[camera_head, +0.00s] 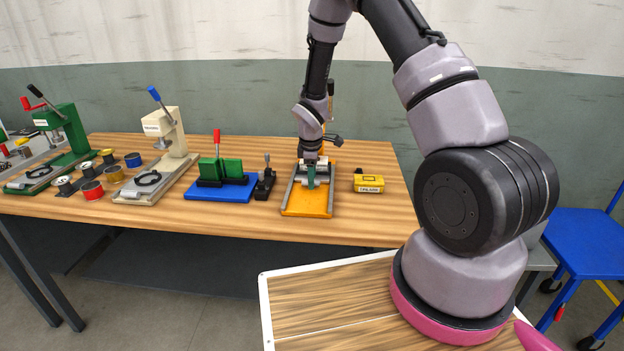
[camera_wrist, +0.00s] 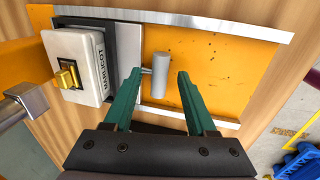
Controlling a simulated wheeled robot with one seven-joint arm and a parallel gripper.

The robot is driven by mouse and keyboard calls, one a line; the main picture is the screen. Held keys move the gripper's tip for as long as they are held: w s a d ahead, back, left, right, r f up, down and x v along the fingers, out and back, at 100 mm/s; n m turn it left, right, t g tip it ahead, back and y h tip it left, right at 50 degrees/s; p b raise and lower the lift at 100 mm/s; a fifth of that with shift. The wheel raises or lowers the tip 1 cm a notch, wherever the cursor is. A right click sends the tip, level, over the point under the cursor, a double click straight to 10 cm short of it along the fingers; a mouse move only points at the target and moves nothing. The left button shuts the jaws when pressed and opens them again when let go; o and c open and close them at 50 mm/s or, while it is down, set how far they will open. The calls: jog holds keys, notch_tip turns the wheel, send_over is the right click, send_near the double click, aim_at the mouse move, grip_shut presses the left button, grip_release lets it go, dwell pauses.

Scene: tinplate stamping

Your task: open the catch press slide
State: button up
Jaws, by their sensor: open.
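The catch press has an orange base (camera_head: 306,205) with steel side rails and stands on the wooden table. In the wrist view its orange plate (camera_wrist: 205,60) lies between the rails. A white block (camera_wrist: 78,62) with a lettered label and a brass-coloured part sits at the left end. A grey cylindrical handle (camera_wrist: 160,76), joined by a short rod towards that block, stands over the plate. My gripper (camera_head: 311,178) is over the press. It is open, its green fingers (camera_wrist: 155,80) on either side of the handle, with a gap visible at the right finger.
A yellow labelled box (camera_head: 369,183) stands close right of the press. A small black device (camera_head: 265,183) and a green block tool on a blue base (camera_head: 222,188) stand to its left. Further left are a cream press (camera_head: 166,135) and several small tins. The table front is clear.

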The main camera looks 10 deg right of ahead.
jog(key=shift+w+f, duration=0.1)
jog(key=shift+f, duration=0.3)
grip_shut()
dwell(1.2)
